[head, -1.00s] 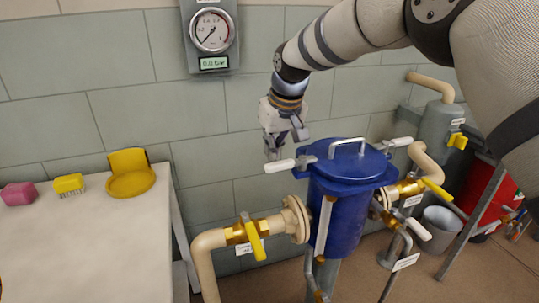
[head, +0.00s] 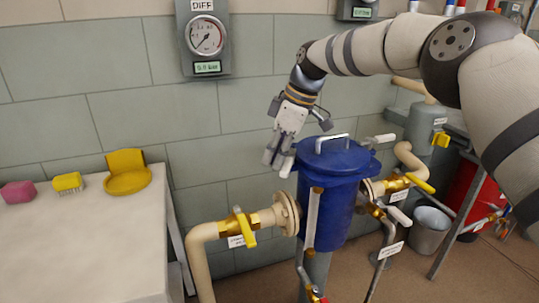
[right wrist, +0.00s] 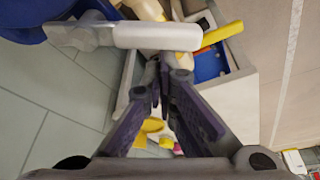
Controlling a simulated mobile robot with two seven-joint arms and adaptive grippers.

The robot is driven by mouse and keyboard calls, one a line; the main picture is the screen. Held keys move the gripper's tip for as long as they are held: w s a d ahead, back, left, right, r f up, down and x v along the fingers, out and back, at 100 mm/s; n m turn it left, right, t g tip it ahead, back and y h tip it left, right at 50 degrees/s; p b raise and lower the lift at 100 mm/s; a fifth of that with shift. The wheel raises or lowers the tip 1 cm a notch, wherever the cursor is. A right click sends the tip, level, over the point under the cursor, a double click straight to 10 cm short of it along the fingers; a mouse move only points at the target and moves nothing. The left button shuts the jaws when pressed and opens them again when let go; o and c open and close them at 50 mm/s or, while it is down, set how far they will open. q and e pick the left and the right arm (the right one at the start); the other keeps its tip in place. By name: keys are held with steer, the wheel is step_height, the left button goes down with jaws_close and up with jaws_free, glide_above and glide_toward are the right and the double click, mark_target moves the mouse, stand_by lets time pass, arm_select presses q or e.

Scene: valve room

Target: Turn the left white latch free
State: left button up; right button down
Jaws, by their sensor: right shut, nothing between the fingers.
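The blue lidded vessel (head: 330,215) stands in the middle of the head view, with a metal handle (head: 331,140) on its lid. My right gripper (head: 277,165) is shut and empty, pointing down at the left edge of the lid. It hides the left white latch in the head view. In the right wrist view the left latch shows as a white grip (right wrist: 157,36) on a grey arm from the blue lid, just beyond my shut fingertips (right wrist: 162,68). I cannot tell whether they touch. The right white latch (head: 381,139) sticks out at the lid's right. My left gripper is not in view.
A pipe with a yellow-handled valve (head: 244,227) joins the vessel at left; another yellow-handled valve (head: 420,183) is at right. A white table (head: 85,235) with a yellow dustpan-like item (head: 127,178) stands at left. A gauge (head: 205,38) hangs on the tiled wall.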

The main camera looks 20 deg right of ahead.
steer(key=n, duration=0.1)
steer(key=s+d+n+g, duration=0.1)
steer(key=n, duration=0.1)
steer(key=s+d+n, duration=0.1)
steer(key=shift+f+n+y+b, duration=0.1)
steer(key=shift+n+y+b, duration=0.2)
steer(key=shift+n+b, duration=0.1)
steer(key=shift+s+n+g, duration=0.1)
steer(key=shift+n+g, duration=0.2)
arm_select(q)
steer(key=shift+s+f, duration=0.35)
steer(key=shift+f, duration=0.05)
arm_select(e)
steer(key=shift+s+d, duration=0.1)
steer(key=shift+d, duration=0.15)
steer(key=shift+s+d, duration=0.1)
steer(key=shift+d, duration=0.05)
steer(key=a+r+p, duration=0.1)
steer(key=a+p, duration=0.1)
steer(key=a, duration=0.2)
arm_select(q)
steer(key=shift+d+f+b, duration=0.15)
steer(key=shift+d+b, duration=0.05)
steer(key=shift+b, duration=0.85)
arm_select(e)
step_height(320, 180, up, 9)
glide_above(288, 167)
steer(key=shift+f, duration=0.2)
